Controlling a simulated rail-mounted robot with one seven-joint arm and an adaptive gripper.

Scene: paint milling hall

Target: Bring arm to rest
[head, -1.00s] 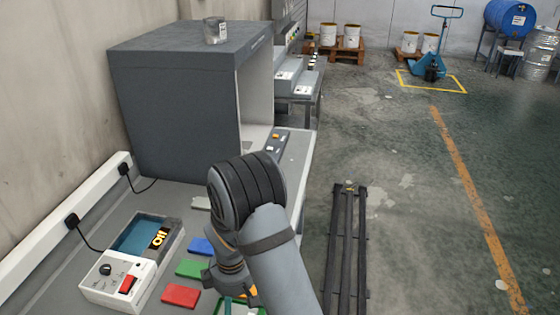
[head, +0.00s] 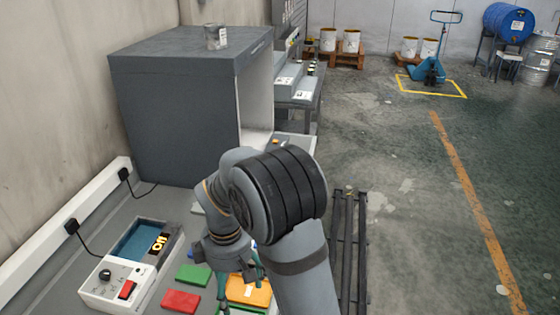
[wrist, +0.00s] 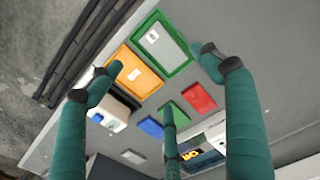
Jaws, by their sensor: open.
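My gripper (head: 240,275) hangs below my bent arm over the grey bench, its green fingers pointing down. In the wrist view my gripper (wrist: 160,75) has its three fingers spread wide, with nothing held between them. Below the fingers lie an orange-rimmed tray (wrist: 123,77) and a green-rimmed tray (wrist: 183,55). The orange tray also shows in the head view (head: 250,291), partly hidden by a finger. My arm covers part of the bench's right side in the head view.
A red plate (head: 181,300) and a green plate (head: 193,274) lie left of my gripper; a blue plate (wrist: 151,127) lies nearby. A control box (head: 118,284) stands at the left. A large grey booth (head: 175,110) stands behind. The floor right of the rail (head: 345,250) is open.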

